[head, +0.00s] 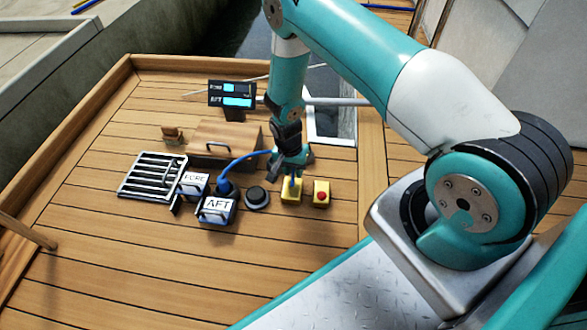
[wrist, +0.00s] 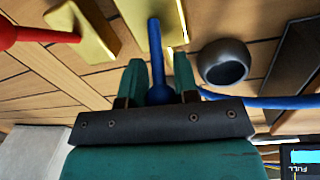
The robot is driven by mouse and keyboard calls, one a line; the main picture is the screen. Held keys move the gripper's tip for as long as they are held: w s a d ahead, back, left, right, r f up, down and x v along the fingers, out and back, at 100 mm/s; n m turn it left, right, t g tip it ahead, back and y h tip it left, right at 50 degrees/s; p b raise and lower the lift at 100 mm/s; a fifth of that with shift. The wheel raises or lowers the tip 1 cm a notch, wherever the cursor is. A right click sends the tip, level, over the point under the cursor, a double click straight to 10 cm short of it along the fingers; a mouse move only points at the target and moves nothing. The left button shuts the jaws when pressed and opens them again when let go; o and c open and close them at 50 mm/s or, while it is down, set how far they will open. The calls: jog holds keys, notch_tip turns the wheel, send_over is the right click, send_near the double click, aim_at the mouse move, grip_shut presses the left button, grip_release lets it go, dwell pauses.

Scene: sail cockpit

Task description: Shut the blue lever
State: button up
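The blue lever (wrist: 154,45) stands out from a yellow base (head: 291,196) on the wooden deck. In the wrist view its rounded end lies between the two teal fingers of my gripper (wrist: 160,80). The fingers are spread about as wide as that end, one on each side. I cannot tell whether they press on it. In the head view my gripper (head: 291,168) points down over the yellow base and hides most of the lever.
A red knob (head: 320,196) on another yellow base is close on the right. A round dark socket (head: 257,198), a blue plug and cable (head: 226,187), boxes marked FORE (head: 194,184) and AFT (head: 216,211), and a grate (head: 150,177) lie left. A display (head: 232,95) stands behind. The front deck is clear.

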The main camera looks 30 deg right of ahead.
grip_shut()
jog(key=shift+r, duration=0.1)
